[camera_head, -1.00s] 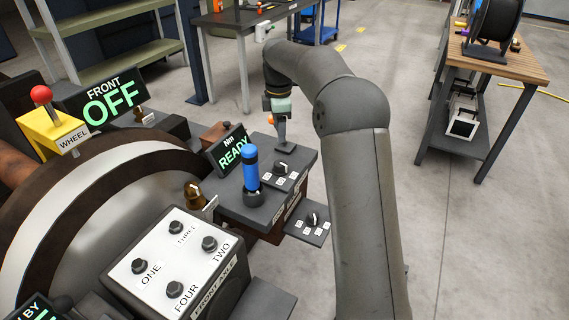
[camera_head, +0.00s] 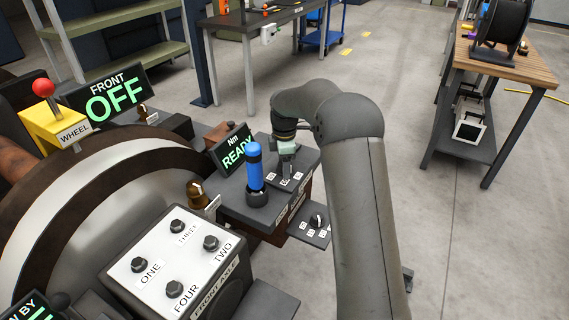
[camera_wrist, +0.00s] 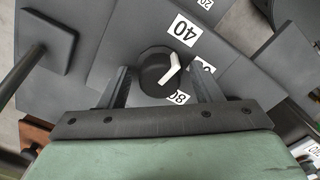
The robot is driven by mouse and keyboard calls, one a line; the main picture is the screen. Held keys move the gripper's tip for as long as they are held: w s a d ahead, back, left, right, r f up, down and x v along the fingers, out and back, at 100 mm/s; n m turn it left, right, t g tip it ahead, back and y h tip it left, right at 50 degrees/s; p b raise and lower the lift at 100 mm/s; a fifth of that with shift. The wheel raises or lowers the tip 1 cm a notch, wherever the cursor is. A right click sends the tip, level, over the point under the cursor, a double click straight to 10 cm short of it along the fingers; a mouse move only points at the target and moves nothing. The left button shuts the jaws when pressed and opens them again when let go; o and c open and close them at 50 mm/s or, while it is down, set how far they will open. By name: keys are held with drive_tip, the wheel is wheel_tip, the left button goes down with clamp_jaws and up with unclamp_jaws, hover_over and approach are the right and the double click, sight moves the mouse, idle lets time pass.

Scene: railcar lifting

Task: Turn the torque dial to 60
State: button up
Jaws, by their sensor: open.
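The torque dial (camera_wrist: 158,72) is a round black knob with a white pointer, in the middle of the wrist view. Around it are white labels: 40 (camera_wrist: 184,30), 20 at the top edge, 80 (camera_wrist: 179,97) partly hidden, and one between 40 and 80 mostly covered by a finger. The pointer slants up and right; its exact mark is hard to tell. My gripper (camera_wrist: 160,82) is open, one finger on each side of the knob; contact cannot be made out. In the head view my gripper (camera_head: 286,160) is over the dial's panel and hides the knob.
A blue-handled lever (camera_head: 255,170) stands close left of my gripper. The Nm display (camera_head: 232,149) reads READY behind it. A second knob (camera_head: 318,219) with several labels sits on a lower shelf in front. A white panel (camera_head: 170,262) with several knobs lies at lower left.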

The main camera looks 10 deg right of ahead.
drive_tip(key=shift+c, duration=0.3)
drive_tip(key=c, duration=0.9)
drive_tip(key=shift+c, duration=0.2)
drive_tip(key=shift+m+p, duration=0.3)
drive_tip(key=shift+m, duration=0.1)
drive_tip(key=shift+r+m+p, duration=0.15)
drive_tip(key=shift+m+p, duration=0.4)
drive_tip(key=shift+m, duration=0.45)
drive_tip(key=m+p, duration=0.1)
drive_tip(key=m, duration=0.1)
drive_tip(key=shift+m, duration=0.3)
drive_tip(key=m+p, duration=0.1)
drive_tip(key=m, duration=0.5)
drive_tip(key=shift+p, duration=0.35)
drive_tip(key=shift+m, duration=0.4)
